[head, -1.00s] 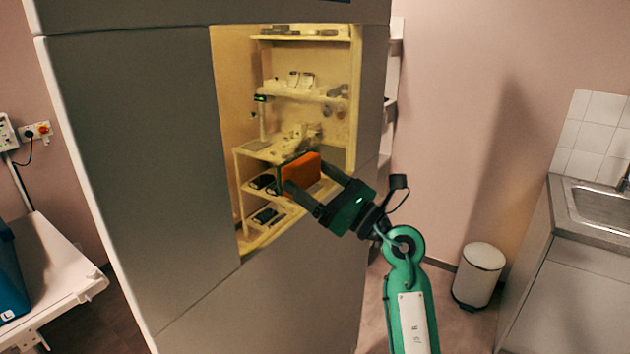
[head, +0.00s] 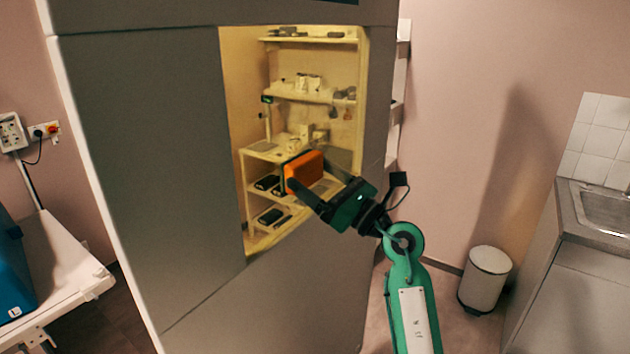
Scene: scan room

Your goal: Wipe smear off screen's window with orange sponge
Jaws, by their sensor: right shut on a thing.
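The screen is a tall grey panel (head: 140,150) with a window (head: 240,110) that shows lit yellowish shelves behind it. The orange sponge (head: 305,171), with a dark green face on its left, is at the lower middle of the window. My right gripper (head: 314,176) is shut on it, coming from the lower right. Whether the sponge touches the pane, I cannot tell. A faint greyish patch (head: 342,158) shows just right of the sponge; it may be the smear, partly hidden by the gripper. My left gripper is not in view.
Behind the window, shelves (head: 310,97) hold several small items. A white table (head: 70,260) with a blue case (head: 14,265) stands at left. A white bin (head: 485,280) and a sink counter (head: 570,225) are at right. The floor between screen and bin is partly covered by my arm.

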